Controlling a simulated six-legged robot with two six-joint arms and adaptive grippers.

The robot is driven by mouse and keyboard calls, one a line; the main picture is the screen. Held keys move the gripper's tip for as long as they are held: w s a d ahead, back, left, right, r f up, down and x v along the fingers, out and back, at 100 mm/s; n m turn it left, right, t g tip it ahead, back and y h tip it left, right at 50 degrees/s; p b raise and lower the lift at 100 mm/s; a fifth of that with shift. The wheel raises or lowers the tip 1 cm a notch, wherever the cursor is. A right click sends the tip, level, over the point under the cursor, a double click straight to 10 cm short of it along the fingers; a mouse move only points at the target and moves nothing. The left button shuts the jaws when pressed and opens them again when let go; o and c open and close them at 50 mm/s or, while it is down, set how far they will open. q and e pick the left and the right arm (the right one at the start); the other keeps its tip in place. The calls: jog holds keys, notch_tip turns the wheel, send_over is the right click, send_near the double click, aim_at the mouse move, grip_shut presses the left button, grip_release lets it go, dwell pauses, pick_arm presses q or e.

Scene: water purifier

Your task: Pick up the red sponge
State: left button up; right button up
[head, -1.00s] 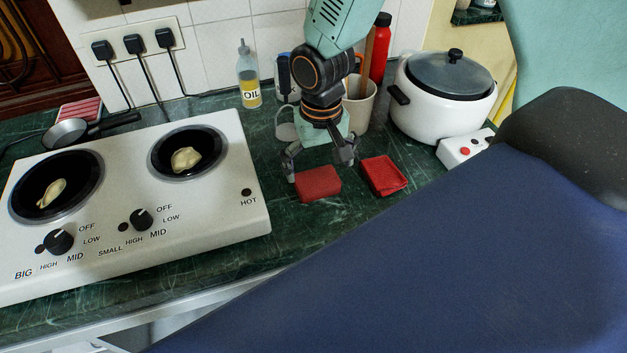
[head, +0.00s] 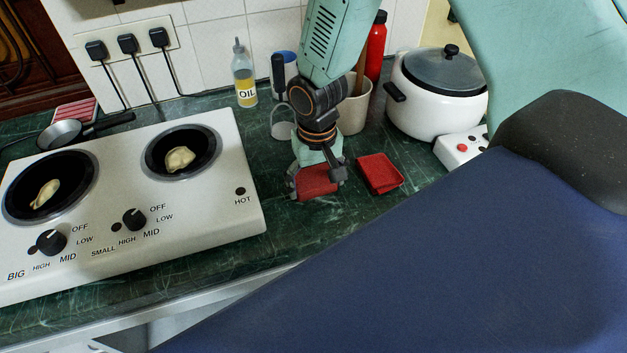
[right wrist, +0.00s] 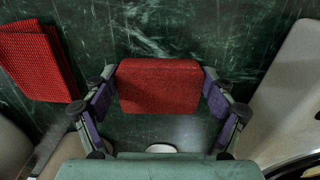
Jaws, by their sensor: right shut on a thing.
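The red sponge (head: 317,181) is a small block on the dark green counter, right of the stove. My right gripper (head: 318,184) comes down over it from above, with one finger on each side. In the right wrist view the sponge (right wrist: 160,86) lies between the two fingers of my right gripper (right wrist: 160,98), which is shut on it. I cannot tell whether the sponge is lifted off the counter. My left gripper is not in view.
A folded red cloth (head: 380,174) lies just right of the sponge; it also shows in the right wrist view (right wrist: 36,62). The white stove (head: 215,215) is at left. A beige cup (head: 355,108), an oil bottle (head: 245,80) and a white cooker (head: 435,100) stand behind.

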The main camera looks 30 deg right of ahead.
aim_at(315, 183)
jog(key=shift+w+a, duration=0.1)
jog(key=shift+a, duration=0.1)
jog(key=shift+d+r, duration=0.1)
jog(key=shift+r, duration=0.2)
notch_tip(315, 183, up, 9)
jog(key=shift+f+p, duration=0.2)
jog(key=shift+p, duration=0.65)
jog(key=shift+r, duration=0.4)
jog(key=shift+o, duration=0.4)
jog(key=c, duration=0.4)
